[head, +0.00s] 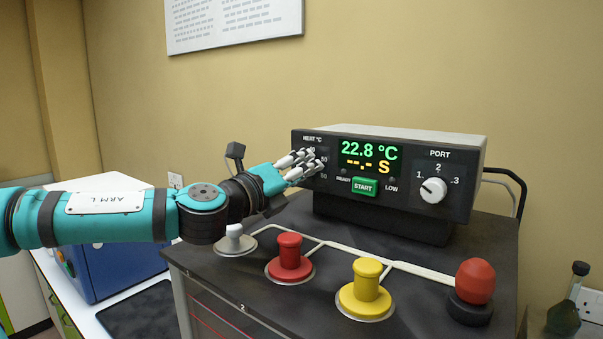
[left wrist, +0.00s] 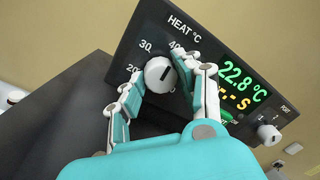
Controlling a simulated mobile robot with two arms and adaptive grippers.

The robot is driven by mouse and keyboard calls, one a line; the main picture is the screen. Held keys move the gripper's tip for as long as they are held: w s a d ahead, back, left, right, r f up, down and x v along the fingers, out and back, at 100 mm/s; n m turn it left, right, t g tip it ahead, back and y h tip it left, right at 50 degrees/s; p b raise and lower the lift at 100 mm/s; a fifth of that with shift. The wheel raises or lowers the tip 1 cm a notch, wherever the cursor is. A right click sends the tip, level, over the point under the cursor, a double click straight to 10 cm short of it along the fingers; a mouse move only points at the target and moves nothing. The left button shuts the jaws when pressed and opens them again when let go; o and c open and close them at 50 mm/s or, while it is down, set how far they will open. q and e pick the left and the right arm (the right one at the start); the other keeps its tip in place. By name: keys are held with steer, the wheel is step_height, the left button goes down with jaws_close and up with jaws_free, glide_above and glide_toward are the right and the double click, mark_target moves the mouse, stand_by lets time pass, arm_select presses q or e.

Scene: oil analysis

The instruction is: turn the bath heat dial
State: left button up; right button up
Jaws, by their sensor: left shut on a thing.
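The bath heat dial (left wrist: 158,76) is a round white knob under the HEAT °C label in the left wrist view. My left gripper (left wrist: 168,80) is shut on the dial, with a finger at either side. In the head view my left gripper (head: 314,162) reaches the left end of the control box (head: 400,137) and hides the dial. The display (head: 368,154) reads 22.8 °C, with dashes and S below. My right gripper is not in view.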

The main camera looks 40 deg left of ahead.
arm_select(q)
steer(key=shift+d+f+m, duration=0.1)
steer(key=shift+f+m, duration=0.2)
steer(key=shift+m, duration=0.1)
steer(key=o, duration=1.1)
steer(key=shift+r, duration=0.2)
steer(key=shift+o, duration=0.2)
steer(key=s, duration=0.7)
steer(key=shift+s+d+f, duration=0.25)
steer(key=shift+s+f, duration=0.05)
